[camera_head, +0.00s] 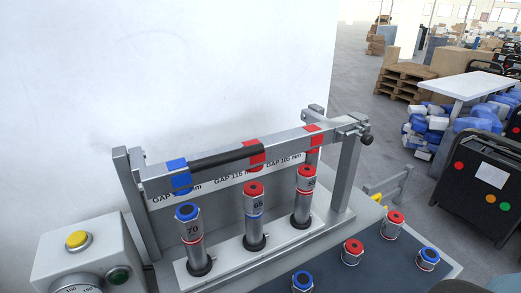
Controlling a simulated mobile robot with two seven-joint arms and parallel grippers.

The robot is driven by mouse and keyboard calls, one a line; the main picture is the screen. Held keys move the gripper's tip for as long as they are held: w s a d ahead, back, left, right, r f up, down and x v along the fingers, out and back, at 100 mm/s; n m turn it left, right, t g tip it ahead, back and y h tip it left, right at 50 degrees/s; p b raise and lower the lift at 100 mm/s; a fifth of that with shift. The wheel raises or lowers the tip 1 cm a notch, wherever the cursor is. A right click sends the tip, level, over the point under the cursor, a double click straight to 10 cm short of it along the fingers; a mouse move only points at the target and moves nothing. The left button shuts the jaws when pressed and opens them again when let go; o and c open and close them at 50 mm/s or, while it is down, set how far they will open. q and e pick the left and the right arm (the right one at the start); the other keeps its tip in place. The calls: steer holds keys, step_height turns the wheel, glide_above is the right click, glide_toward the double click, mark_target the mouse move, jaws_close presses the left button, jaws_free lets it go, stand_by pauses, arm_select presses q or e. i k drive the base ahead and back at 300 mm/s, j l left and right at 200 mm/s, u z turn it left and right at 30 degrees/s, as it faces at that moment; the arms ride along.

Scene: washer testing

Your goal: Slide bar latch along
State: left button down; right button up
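The metal bar latch (285,139) lies across the top of a grey metal frame (349,170), tilted up to the right in the picture. The bar has a black grip (226,159), one blue band (177,164) at its left and red bands (256,151) further right. A dark knob (366,138) sits at its right end. Under the bar stand three upright cylinders: one blue-topped marked 70 (191,238), one red-topped marked 65 (255,215) and another red-topped (303,196). Neither of my grippers shows in the head view.
A grey box with a yellow button (77,240), a green button (118,275) and a dial stands at the lower left. Several red- and blue-topped pieces (353,250) sit on the dark surface in front. A white wall is behind; pallets (402,81) and a white table (470,85) stand far right.

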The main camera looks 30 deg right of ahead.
mark_target(366, 139)
steer(key=k+l+z, duration=0.2)
steer(key=l, duration=0.6)
steer(key=k+l+z, duration=0.15)
steer(key=l, duration=0.65)
steer(key=l+z, duration=0.2)
steer(key=l, duration=0.6)
